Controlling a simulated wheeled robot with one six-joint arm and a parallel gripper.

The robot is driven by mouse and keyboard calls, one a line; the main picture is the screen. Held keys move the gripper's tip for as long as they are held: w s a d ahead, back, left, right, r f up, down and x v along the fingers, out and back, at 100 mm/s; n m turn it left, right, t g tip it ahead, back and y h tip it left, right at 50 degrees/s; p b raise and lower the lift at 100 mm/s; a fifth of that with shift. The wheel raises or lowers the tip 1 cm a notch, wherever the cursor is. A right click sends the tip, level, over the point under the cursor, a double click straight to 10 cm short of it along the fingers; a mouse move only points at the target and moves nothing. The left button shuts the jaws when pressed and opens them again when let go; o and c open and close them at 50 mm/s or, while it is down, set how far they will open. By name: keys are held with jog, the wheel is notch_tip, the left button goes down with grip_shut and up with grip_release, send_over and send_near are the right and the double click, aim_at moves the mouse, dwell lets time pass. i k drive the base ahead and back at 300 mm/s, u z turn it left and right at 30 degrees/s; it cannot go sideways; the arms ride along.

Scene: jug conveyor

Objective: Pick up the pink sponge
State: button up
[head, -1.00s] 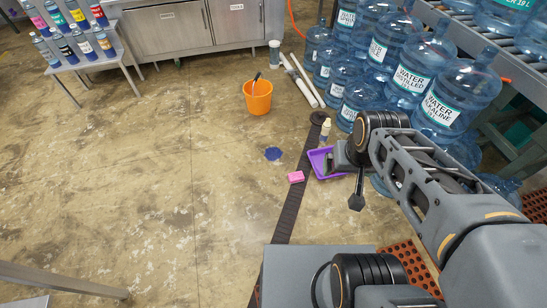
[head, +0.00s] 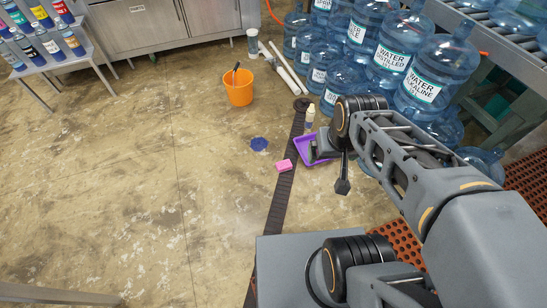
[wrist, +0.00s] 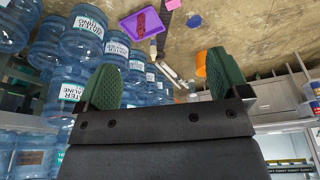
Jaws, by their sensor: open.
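The pink sponge (head: 284,166) lies on the floor at the edge of the dark drain strip, left of the purple tray. It also shows at the top of the wrist view (wrist: 173,4). My gripper (wrist: 165,85) is open and empty, its two green fingers spread wide in the wrist view. In the head view the arm's front link hangs over the floor to the right of the sponge, and the fingers cannot be made out there. The gripper is well apart from the sponge.
A purple tray (head: 304,158) with a reddish-brown item in it (wrist: 143,22) lies beside the sponge. A small bottle (head: 309,117), an orange bucket (head: 239,91) and a blue spill (head: 259,144) are near. Large water jugs (head: 380,60) crowd the right. Floor at left is clear.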

aim_at(286, 165)
jog(key=z, duration=0.05)
jog(key=i, duration=0.65)
jog(key=u, duration=0.65)
jog(key=i, duration=0.6)
jog(key=u, duration=0.65)
